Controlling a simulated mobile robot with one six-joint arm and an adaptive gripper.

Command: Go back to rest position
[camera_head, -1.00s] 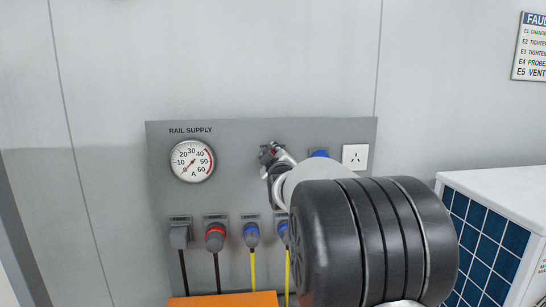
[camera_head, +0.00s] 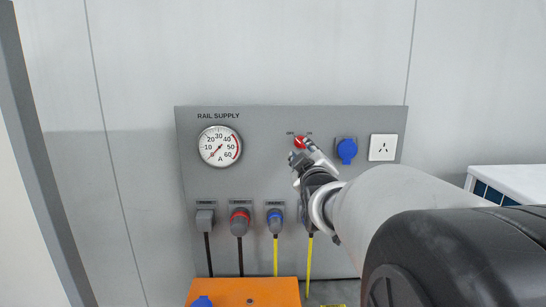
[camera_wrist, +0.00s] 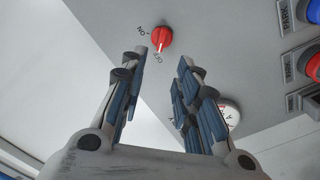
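My gripper (camera_head: 300,160) is in front of the grey rail supply panel (camera_head: 265,180), just below a red rotary knob (camera_head: 300,142) in the head view. In the wrist view my gripper (camera_wrist: 163,58) has its two fingers apart with nothing between them. The red knob (camera_wrist: 162,38) lies just beyond the fingertips, by ON and OFF marks, its white pointer towards OFF. I cannot tell the exact gap to the knob. My arm reaches in from the lower right and hides part of the panel's lower right.
A round gauge (camera_head: 220,147) has its needle near the low end. A blue socket (camera_head: 347,150) and a white outlet (camera_head: 383,147) are right of the knob. Several plugs with cables line the lower panel, above an orange box (camera_head: 243,291). A white cabinet (camera_head: 510,181) stands at right.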

